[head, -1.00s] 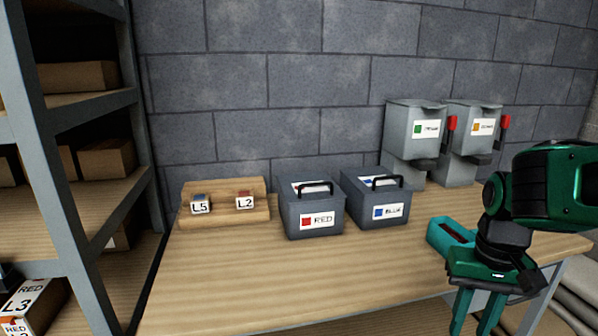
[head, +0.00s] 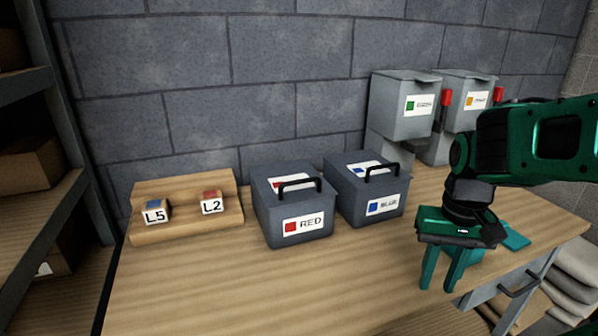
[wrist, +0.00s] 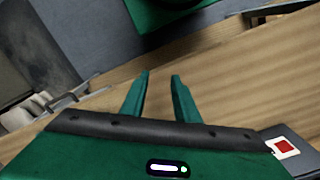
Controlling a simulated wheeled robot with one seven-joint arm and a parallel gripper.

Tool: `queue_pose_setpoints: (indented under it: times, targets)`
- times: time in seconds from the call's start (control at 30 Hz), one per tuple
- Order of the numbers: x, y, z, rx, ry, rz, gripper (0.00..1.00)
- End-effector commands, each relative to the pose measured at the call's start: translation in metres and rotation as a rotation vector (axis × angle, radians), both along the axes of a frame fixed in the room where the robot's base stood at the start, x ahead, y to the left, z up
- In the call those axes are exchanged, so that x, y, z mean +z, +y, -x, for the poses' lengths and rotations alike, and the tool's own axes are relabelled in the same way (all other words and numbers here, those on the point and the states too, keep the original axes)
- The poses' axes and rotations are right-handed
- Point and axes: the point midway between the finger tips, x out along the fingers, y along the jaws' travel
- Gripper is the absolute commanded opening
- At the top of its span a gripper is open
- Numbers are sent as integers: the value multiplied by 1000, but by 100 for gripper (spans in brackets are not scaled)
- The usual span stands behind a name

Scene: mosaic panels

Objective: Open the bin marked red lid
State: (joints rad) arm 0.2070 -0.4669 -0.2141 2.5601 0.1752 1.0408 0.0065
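The grey bin marked RED (head: 290,208) stands on the table, with a red square on its front label. Its lid (head: 281,173) is closed and has a black arched handle (head: 300,184) on top. In the wrist view a red-square label (wrist: 284,147) shows at the lower right, on a dark surface. My gripper (head: 438,287) points down near the table's front edge, to the right of the bin and apart from it. Its two fingers are spread with nothing between them, as the wrist view also shows (wrist: 160,76).
A similar bin marked BLUE (head: 367,193) stands just right of the RED bin. A wooden stand (head: 185,191) with blocks L5 (head: 156,211) and L2 (head: 211,203) is on the left. Grey dispensers (head: 405,103) stand behind. The table front (head: 270,290) is clear.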

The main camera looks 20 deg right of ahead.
Motion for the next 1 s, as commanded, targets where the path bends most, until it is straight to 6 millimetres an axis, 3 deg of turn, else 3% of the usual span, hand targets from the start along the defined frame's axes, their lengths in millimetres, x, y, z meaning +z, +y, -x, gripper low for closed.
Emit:
queue_pose_setpoints:
  times: [0.1,0.17,0.27,0.37,0.57,0.7,0.83,1.0]
  targets:
    - [9,0,7,-13,-17,4,28]
    - [16,0,-2,-40,-23,9,28]
    - [36,4,-31,-123,-36,25,28]
    - [65,13,-72,-246,-63,39,28]
    - [128,55,-161,-530,-126,35,28]
    - [167,97,-212,-718,-163,2,28]
    - [195,134,-245,-862,-181,-34,28]
    - [216,165,-266,-975,-189,-69,28]
